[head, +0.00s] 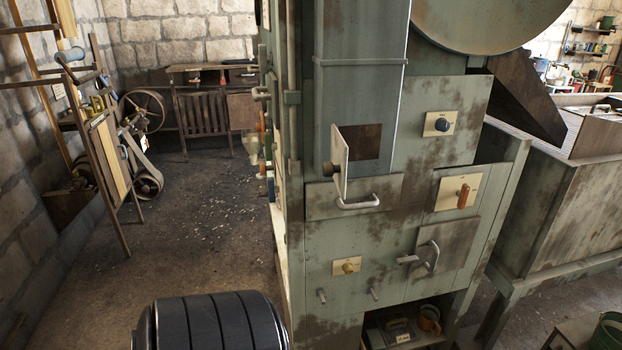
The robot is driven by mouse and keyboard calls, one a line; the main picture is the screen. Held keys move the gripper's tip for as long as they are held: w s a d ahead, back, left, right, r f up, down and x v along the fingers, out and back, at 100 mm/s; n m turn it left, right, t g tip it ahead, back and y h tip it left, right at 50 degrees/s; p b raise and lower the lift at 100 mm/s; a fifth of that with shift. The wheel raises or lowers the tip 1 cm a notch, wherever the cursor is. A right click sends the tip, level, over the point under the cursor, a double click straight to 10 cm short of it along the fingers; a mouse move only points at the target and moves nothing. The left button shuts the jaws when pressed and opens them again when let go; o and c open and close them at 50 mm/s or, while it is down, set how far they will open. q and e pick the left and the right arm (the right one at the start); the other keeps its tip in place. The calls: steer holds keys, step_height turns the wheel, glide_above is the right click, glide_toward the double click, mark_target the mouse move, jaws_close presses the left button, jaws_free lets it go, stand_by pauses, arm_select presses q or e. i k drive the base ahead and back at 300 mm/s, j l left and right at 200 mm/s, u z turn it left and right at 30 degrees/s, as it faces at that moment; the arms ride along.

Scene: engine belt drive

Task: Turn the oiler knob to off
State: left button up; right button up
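The green, worn machine cabinet (320,240) carries several controls in the head view. A round brass knob (347,267) sits on a small cream plate low on the front. A dark blue round knob (442,125) sits on a cream plate higher up at the right. An orange upright handle (463,195) is on another cream plate below it. The plate labels are too small to read, so I cannot tell for certain which is the oiler knob or its setting. Neither gripper is in view.
A small hatch door (340,160) stands open, jutting outward above a white pull handle (358,203). A lever handle (420,258) sticks out lower right. Two short pegs project below the brass knob. Open floor (200,230) lies left of the cabinet.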

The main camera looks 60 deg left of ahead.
mark_target(347, 267)
steer(key=u, duration=1.8)
